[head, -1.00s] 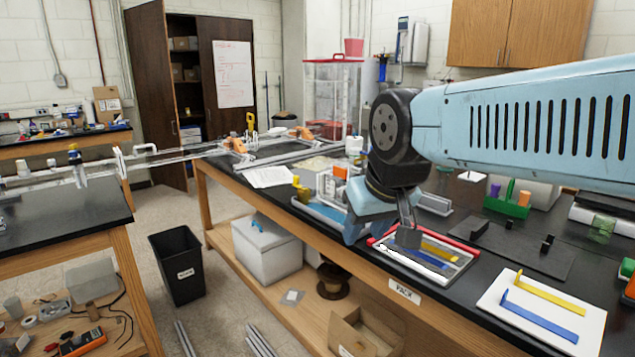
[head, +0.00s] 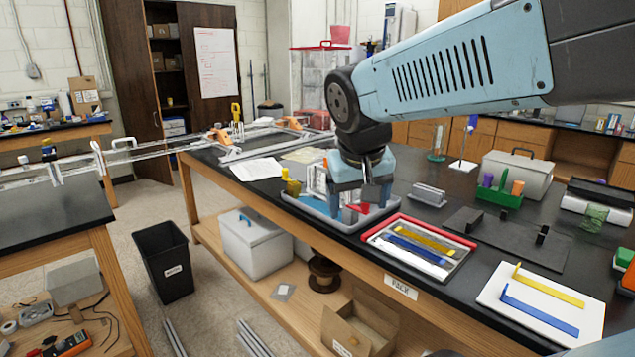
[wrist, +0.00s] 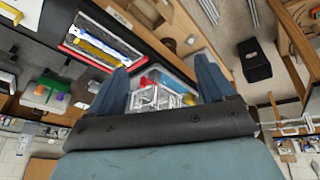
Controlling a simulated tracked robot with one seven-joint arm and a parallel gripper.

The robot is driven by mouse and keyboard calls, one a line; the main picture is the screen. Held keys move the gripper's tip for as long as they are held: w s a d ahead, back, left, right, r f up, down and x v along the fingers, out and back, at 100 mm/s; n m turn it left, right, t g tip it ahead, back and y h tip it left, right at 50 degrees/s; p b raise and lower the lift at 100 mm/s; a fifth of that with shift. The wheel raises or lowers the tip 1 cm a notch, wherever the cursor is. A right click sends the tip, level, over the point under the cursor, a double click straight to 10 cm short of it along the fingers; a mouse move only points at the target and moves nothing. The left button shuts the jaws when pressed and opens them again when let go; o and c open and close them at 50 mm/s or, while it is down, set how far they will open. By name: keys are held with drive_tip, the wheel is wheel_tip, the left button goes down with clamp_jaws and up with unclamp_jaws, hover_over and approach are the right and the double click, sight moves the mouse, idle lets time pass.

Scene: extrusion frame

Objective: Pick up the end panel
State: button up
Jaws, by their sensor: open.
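My gripper (head: 360,199) is open above the grey-blue parts tray (head: 296,203), with its fingers pointing down. The wrist view shows nothing between its fingers (wrist: 161,68) that it grips. Clear, frame-like panels (head: 316,179) stand in the tray, partly hidden behind my gripper. They show below the fingers in the wrist view (wrist: 153,99), with a red piece (wrist: 140,82) and a blue piece beside them. I cannot tell for certain which piece is the end panel.
A red-rimmed tray with yellow, blue and white strips (head: 468,240) lies to the right. The table's front edge runs close by. A black bin (head: 170,262) stands on the floor.

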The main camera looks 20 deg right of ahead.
drive_tip(key=shift+o, duration=1.4)
drive_tip(key=w+d+m+g+h, duration=0.2)
drive_tip(key=w+d+m+h, duration=0.1)
drive_tip(key=w, duration=0.7)
drive_tip(key=shift+w+d+r+m+h, duration=0.25)
drive_tip(key=shift+d+h, duration=0.35)
drive_tip(key=shift+h, duration=0.3)
drive_tip(key=w+f+m+t+h, duration=0.1)
drive_tip(key=w+f+m+h, duration=0.15)
drive_tip(key=w, duration=0.85)
drive_tip(key=w+f+m+t+h, duration=0.2)
drive_tip(key=w+f+m, duration=0.15)
drive_tip(key=w, duration=0.75)
drive_tip(key=w+f+m+t+h, duration=0.1)
drive_tip(key=w+f+m+h, duration=0.2)
drive_tip(key=w, duration=0.8)
drive_tip(key=x, duration=1.4)
drive_tip(key=shift+s+d+n, duration=0.15)
drive_tip(key=shift+d+n, duration=0.05)
drive_tip(key=shift+n, duration=0.15)
